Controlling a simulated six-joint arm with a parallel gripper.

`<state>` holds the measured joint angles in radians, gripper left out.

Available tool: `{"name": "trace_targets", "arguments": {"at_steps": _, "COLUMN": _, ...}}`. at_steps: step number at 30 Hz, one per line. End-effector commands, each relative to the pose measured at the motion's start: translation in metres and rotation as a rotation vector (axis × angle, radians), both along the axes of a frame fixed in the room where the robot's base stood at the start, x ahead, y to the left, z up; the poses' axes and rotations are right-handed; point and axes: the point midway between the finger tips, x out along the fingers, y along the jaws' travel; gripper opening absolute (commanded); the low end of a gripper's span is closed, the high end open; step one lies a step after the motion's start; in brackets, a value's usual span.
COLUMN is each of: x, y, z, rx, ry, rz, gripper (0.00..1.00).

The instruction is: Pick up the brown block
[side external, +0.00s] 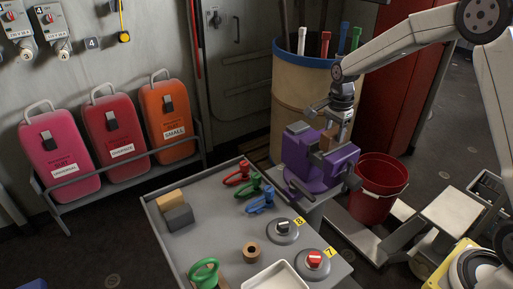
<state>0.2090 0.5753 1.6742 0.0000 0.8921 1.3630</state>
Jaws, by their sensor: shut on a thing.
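The brown block (328,141) is at the purple vise (312,178), between or just above its jaws. My gripper (331,132) points down over the vise and is shut on the brown block. The fingers hide part of the block. I cannot tell whether the block still touches the vise jaws.
A grey table (217,215) holds a tan block (170,197), a grey block (178,217), coloured clamps (262,200), a brown ring (251,252) and two round switches (313,260). A red bucket (378,188) stands right of the vise; a tan barrel (278,85) stands behind.

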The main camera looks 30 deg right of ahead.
Motion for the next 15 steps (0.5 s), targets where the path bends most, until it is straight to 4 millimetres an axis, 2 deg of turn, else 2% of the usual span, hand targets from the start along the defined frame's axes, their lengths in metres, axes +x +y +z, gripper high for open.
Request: {"name": "trace_targets", "arguments": {"at_steps": 15, "x": 0.0, "y": 0.0, "z": 0.019, "rx": 0.0, "ry": -0.002, "rz": 0.0, "gripper": 0.0}}
